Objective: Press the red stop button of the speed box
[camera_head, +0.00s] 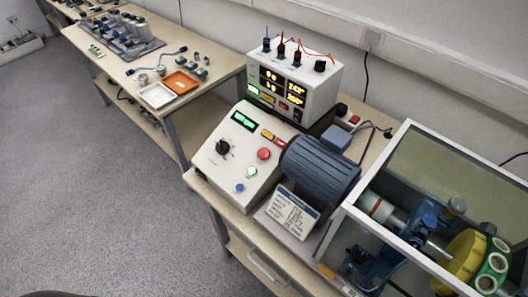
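The speed box (210,165) is an off-white console with a sloped front, standing at the left end of the near bench. Its round red stop button (264,154) is on the right part of the sloped face and is fully visible. On the same face are a lit green display (243,121), a black knob (222,147), a pale green-white button (252,171) and a small blue button (239,188). A small yellow-and-red label or switch (268,135) lies above the red button. Neither of my grippers is in view.
A blue-grey motor (318,172) stands right beside the speed box, with a printed card (291,212) before it. A framed clear cover (448,150) encloses the shaft and yellow disc (465,258). A meter box (318,90) with cables stands behind. Grey floor lies open at left.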

